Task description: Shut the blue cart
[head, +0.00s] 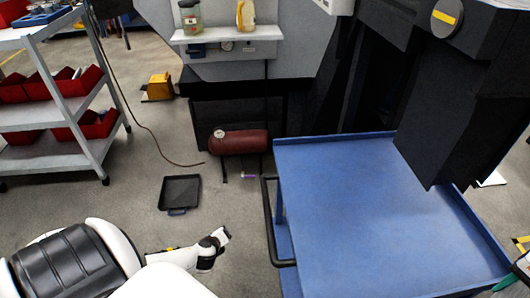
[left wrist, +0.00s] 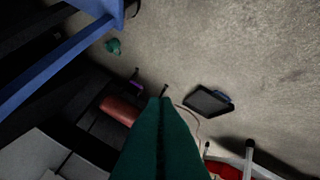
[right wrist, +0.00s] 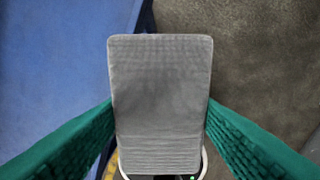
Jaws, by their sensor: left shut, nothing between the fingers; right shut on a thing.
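The blue cart (head: 360,205) stands at the right of the head view, with a flat, rimmed, bare top and a dark bar handle (head: 268,220) on its left side. No open door or drawer shows on it; its lower part is mostly hidden. Blue parts of it show in the left wrist view (left wrist: 50,65). My left gripper (left wrist: 163,102) is shut and empty, pointing over the floor, left of the cart in the head view. My right gripper (head: 514,281) is at the cart's right front corner. In the right wrist view its green fingers flank a grey rectangular block (right wrist: 160,95).
A dark machine (head: 465,100) overhangs the cart's back right. A red tank (head: 238,142) and a black tray (head: 180,193) are on the floor left of the cart. A grey shelf (head: 55,95) with red bins stands far left. Floor between tray and handle is mostly clear.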

